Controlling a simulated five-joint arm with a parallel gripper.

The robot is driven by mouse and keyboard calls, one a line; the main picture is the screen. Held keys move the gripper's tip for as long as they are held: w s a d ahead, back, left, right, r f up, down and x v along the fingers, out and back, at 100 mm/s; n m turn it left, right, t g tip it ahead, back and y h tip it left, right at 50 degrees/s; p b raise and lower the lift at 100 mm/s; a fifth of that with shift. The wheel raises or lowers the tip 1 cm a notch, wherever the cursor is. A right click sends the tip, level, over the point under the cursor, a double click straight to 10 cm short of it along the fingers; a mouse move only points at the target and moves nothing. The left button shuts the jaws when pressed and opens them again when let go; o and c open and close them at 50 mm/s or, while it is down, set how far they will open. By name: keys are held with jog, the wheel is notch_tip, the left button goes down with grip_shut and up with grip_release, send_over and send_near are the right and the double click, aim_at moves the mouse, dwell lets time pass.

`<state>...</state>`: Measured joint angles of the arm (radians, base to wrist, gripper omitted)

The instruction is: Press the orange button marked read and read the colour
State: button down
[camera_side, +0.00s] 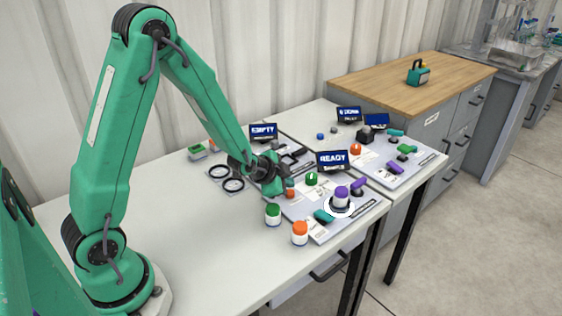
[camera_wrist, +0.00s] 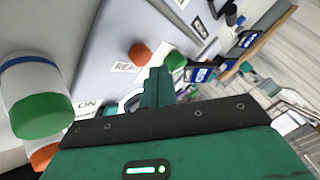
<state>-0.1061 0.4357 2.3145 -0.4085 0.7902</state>
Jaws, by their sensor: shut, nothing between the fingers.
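The orange button (camera_wrist: 139,54) stands on a grey panel in the wrist view, beside a label partly showing "REA". In the side view an orange button (camera_side: 290,193) sits just right of and below my gripper (camera_side: 277,188). My gripper's shut fingers (camera_wrist: 157,82) show in the wrist view with nothing in them, and the button lies just beyond their tips. I see no contact. A blue screen (camera_side: 332,160) on the panel reads "READY". A white jar with a purple top (camera_side: 341,194) stands on a round ringed spot on the same panel.
A green-topped jar (camera_side: 273,214) and an orange-topped jar (camera_side: 299,232) stand close in front of my gripper. A green knob (camera_side: 311,179), a teal lever (camera_side: 323,216) and a purple lever (camera_side: 359,187) rise from the panel. The table's left part is free.

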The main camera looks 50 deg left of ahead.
jog(key=shift+s+f, duration=0.1)
jog(key=shift+f, duration=0.75)
dwell(0.6)
dwell(0.4)
jog(key=shift+r, duration=0.85)
jog(key=shift+r, duration=0.1)
dwell(0.4)
jog(key=shift+r, duration=2.45)
